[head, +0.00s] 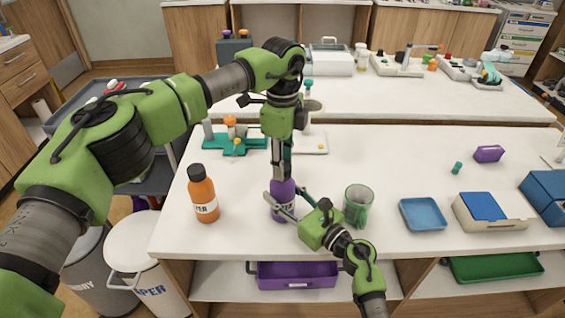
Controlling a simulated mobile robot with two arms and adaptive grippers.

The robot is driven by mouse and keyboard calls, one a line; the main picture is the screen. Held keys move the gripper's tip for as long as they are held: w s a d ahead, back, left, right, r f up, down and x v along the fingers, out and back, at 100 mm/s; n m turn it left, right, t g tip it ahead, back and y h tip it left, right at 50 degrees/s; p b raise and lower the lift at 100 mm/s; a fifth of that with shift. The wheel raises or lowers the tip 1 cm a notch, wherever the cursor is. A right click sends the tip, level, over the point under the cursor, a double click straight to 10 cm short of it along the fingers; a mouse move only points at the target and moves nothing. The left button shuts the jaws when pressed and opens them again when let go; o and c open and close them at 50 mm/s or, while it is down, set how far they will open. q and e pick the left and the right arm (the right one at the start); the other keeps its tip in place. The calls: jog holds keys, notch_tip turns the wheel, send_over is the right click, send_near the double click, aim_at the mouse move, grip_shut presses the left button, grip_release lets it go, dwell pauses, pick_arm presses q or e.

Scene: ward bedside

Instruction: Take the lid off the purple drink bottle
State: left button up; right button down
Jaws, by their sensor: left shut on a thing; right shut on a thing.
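The purple drink bottle (284,190) stands upright on the white table, left of the middle, with part of a white label showing. My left gripper (281,172) comes down from above and is shut at the bottle's top, on the lid. The lid itself is hidden behind the fingers. My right gripper (291,205) reaches in from the front right and is shut on the bottle's body, one finger across its front. I cannot tell whether the lid is apart from the bottle.
An orange bottle (202,194) with a dark lid stands to the left. A green cup (357,206) stands close on the right, with a blue tray (422,214) and a blue-and-white box (490,212) beyond. A green rack (236,146) is behind. The table's right middle is mostly clear.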

pick_arm(q)
jog(key=shift+r, duration=0.15)
jog(key=shift+r, duration=0.95)
jog(key=shift+r, duration=0.1)
jog(key=shift+r, duration=1.9)
pick_arm(e)
jog(key=c, duration=1.1)
grip_release()
